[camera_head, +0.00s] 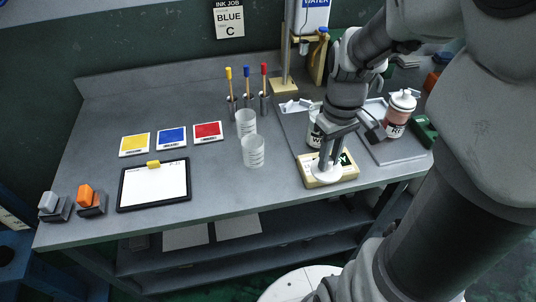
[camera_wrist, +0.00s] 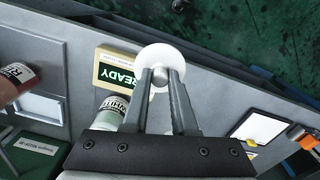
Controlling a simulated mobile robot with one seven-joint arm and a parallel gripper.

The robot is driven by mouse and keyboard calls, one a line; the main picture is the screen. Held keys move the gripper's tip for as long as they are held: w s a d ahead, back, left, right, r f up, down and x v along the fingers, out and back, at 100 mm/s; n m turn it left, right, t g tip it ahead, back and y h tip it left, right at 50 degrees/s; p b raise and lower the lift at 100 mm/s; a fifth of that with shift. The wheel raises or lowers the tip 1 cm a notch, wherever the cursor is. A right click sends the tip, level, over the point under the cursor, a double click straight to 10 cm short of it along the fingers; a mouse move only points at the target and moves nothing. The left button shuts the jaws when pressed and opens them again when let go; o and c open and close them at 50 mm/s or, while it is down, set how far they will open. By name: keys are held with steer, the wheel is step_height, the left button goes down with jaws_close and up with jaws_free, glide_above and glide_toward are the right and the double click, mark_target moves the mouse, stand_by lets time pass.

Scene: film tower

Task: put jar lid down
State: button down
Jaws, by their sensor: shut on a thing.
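The jar lid (camera_wrist: 161,57) is a white disc with a small knob. My gripper (camera_wrist: 161,76) is shut on the knob in the wrist view. In the head view the lid (camera_head: 326,175) shows at my gripper (camera_head: 327,160), over a cream block (camera_head: 345,174). The wrist view shows the block (camera_wrist: 117,74) with a green READY label, beside and partly under the lid. I cannot tell whether the lid touches it. A jar labelled WHITE (camera_wrist: 110,113) stands beside my fingers; in the head view the jar (camera_head: 314,134) is partly hidden by my arm.
A lidded jar of reddish content (camera_head: 397,115) stands on a grey tray (camera_head: 400,150) at right. Two clear cups (camera_head: 253,151) stand mid-table. A clipboard (camera_head: 154,184) and colour cards (camera_head: 171,138) lie to the left. The table's front edge runs close to the cream block.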

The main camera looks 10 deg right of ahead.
steer(key=shift+f, duration=0.1)
steer(key=w+a+f, duration=0.2)
steer(key=a, duration=0.1)
steer(key=w+a+f+b, duration=0.1)
steer(key=w+a+f, duration=0.3)
steer(key=w+a, duration=0.1)
steer(key=shift+a+f, duration=0.35)
steer(key=shift+f, duration=0.05)
steer(key=shift+f+b, duration=0.55)
steer(key=shift+f, duration=1.45)
steer(key=shift+f, duration=0.1)
steer(key=shift+f, duration=0.15)
steer(key=c, duration=0.7)
jaws_free()
steer(key=shift+w+r, duration=0.1)
steer(key=shift+r, duration=0.15)
